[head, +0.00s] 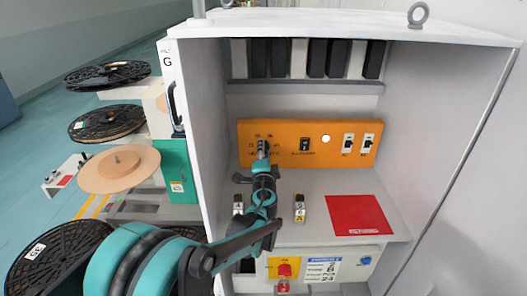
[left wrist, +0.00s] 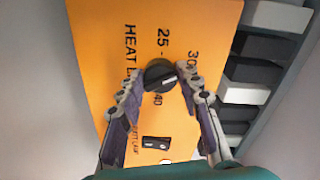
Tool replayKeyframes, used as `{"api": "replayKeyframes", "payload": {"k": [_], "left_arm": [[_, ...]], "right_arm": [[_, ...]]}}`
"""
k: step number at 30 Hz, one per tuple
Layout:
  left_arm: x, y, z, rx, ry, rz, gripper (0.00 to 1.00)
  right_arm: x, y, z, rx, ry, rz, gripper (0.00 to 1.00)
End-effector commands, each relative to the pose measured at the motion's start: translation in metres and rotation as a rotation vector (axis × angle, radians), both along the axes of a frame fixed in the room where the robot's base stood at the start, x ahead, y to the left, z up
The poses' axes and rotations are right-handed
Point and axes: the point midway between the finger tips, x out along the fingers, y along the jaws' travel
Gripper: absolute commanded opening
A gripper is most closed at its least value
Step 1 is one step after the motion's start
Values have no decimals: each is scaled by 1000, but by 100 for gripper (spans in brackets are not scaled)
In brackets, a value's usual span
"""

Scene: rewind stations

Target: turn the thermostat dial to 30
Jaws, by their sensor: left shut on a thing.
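The thermostat dial (left wrist: 160,74) is a round black knob on the orange panel (head: 288,130). In the left wrist view the panel (left wrist: 95,60) carries printed marks "25", "30" and "40" around the knob, turned sideways. A pale line shows on the knob's right part; which number it points at I cannot tell. My left gripper (head: 263,150) is at the left end of the panel and hides most of the dial in the head view. In the left wrist view the fingers of my left gripper (left wrist: 163,84) are closed on the knob from both sides. My right gripper is out of view.
Right of the dial are a black switch (head: 305,145), a white round lamp (head: 326,138) and two rocker switches (head: 357,143). A red plate (head: 358,215) lies on the shelf below. The white cabinet's side walls (head: 445,110) flank the panel. Cable reels (head: 118,168) stand outside, left.

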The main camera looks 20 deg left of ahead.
Motion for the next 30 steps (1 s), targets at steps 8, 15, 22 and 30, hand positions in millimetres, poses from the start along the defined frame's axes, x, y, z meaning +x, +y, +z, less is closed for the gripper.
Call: {"api": "replayKeyframes", "payload": {"k": [8,15,22,30], "left_arm": [[0,0,0,-11,-3,0,6],[0,0,0,-10,-3,0,48],[0,0,0,-10,-3,0,54],[-15,-5,0,-10,-3,-1,54]], "right_arm": [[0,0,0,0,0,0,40],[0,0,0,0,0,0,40],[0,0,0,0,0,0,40],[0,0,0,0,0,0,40]]}}
